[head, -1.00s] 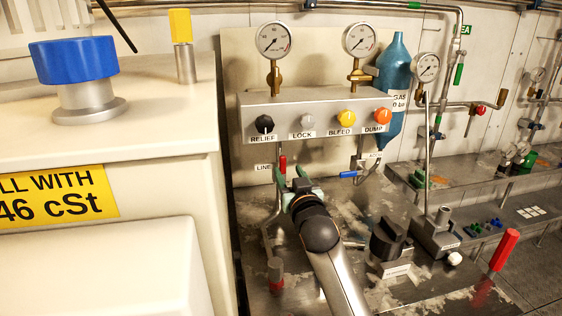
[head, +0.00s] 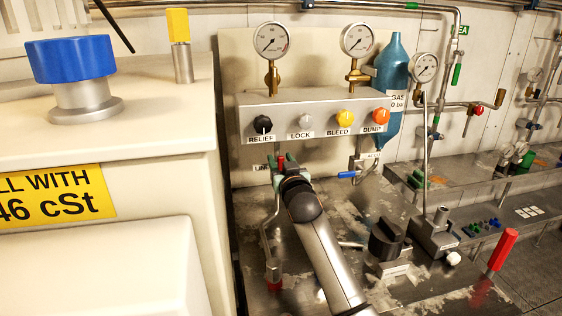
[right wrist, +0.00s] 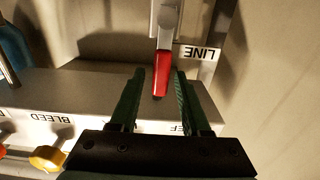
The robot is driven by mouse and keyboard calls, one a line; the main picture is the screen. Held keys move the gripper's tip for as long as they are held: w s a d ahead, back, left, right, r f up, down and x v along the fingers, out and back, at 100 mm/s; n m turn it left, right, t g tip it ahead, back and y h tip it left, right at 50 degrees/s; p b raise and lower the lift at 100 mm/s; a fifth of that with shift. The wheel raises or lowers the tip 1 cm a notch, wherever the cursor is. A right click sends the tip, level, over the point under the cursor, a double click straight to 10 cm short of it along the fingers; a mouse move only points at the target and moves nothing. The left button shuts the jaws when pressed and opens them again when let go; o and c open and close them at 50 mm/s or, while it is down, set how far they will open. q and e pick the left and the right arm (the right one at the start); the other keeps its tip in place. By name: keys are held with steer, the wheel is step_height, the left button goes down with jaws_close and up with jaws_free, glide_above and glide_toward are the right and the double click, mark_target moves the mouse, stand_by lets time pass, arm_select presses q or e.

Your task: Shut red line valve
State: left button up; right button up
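The red line valve handle (head: 281,161) shows as a small red bit below the manifold panel, mostly hidden by my gripper. In the right wrist view the red handle (right wrist: 162,74) hangs from a grey valve body beside the "LINE" label (right wrist: 198,53). My right gripper (head: 280,168) is at the handle. In the right wrist view its two green fingers (right wrist: 160,74) are apart, one on each side of the handle, with gaps visible on both sides. My left gripper is not in view.
Above is a panel (head: 320,102) with RELIEF, LOCK, BLEED and DUMP knobs and gauges. A blue-handled valve (head: 347,174) sits to the right. A cream cabinet (head: 130,150) with a blue cap stands close on the left. A black knob (head: 387,240) stands on the bench.

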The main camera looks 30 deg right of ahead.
jaws_close()
steer(key=shift+f, duration=0.1)
stand_by(1.1)
